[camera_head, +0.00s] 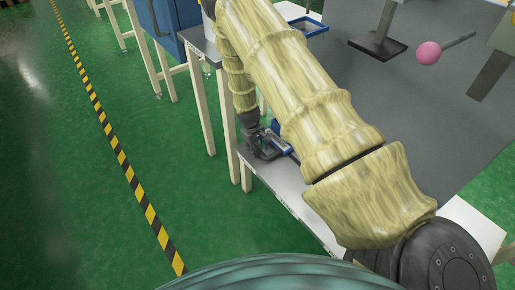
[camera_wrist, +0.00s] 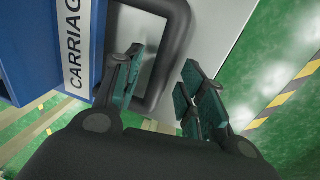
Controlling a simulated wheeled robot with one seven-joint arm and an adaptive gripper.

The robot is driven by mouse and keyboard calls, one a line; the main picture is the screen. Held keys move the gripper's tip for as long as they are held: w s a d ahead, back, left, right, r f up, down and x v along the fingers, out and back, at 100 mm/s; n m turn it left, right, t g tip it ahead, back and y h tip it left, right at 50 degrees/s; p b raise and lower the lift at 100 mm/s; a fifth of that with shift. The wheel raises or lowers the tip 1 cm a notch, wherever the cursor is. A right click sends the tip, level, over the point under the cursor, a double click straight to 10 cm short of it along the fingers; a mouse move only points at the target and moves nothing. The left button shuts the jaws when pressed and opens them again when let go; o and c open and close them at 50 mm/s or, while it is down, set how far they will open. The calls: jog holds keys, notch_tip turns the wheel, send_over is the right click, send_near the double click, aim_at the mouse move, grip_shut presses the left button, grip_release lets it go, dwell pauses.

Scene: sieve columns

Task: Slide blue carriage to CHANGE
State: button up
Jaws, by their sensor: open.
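The blue carriage (camera_wrist: 38,45) fills the left of the wrist view, with a white label whose visible letters read "CARRIAG". A black loop handle (camera_wrist: 172,55) stands out from it over a grey surface. My gripper (camera_wrist: 163,88) is open, with one finger on each side of the handle's outer bar as seen; I cannot tell whether either finger touches it. In the head view my gripper (camera_head: 264,148) is small and low beside a bit of blue (camera_head: 276,126) that seems to be the carriage, mostly hidden by my arm. No CHANGE mark is readable.
A narrow grey bench (camera_head: 283,194) with small labels along its edge runs under my arm. A blue cabinet (camera_head: 170,20) and a blue-rimmed tray (camera_head: 308,26) are farther back. A pink ball (camera_head: 428,53) is over the grey table (camera_head: 400,110). The green floor at left is clear.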

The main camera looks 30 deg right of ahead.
grip_shut()
jog(key=shift+s, duration=0.15)
